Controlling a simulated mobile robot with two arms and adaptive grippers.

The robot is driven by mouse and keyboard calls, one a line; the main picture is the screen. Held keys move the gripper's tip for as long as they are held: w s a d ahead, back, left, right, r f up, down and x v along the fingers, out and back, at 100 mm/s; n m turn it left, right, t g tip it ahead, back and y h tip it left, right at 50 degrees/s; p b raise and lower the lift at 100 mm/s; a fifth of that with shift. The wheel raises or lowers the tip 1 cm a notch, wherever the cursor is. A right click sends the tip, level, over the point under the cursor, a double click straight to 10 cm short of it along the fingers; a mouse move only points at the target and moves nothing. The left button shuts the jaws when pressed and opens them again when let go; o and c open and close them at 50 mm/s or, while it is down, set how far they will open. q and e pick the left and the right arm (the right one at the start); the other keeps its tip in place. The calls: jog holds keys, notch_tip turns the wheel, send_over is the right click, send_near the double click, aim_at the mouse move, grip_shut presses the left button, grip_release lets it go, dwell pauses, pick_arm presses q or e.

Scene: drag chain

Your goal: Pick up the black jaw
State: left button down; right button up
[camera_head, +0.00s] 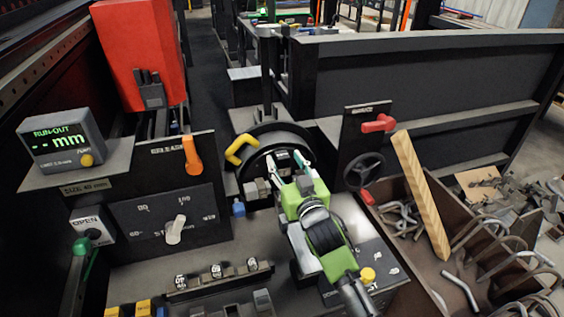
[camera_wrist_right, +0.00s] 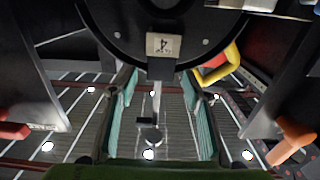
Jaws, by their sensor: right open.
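My right gripper (camera_head: 287,162), green with teal fingers, is at the front of the round black chuck (camera_head: 262,139). Its fingers are open. A small block with a pale label (camera_head: 283,155) shows between the fingertips. In the right wrist view the open fingers (camera_wrist_right: 160,80) point at the chuck's dark disc (camera_wrist_right: 105,25), and a block marked 4 (camera_wrist_right: 163,45) sits on it between and just beyond the tips. Its body looks dark grey; I cannot tell for sure that it is the black jaw. No finger visibly grips it. My left gripper is not in view.
A yellow handle (camera_head: 240,150) is left of the chuck. A panel with a red lever (camera_head: 378,123) and black handwheel (camera_head: 364,171) stands right. Labelled blocks sit on a rack (camera_head: 200,287) in front. A bin (camera_head: 455,262) holds bent metal rods and a wooden bar (camera_head: 420,195).

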jog(key=shift+x, duration=0.8)
jog(key=shift+r, duration=0.1)
grip_shut()
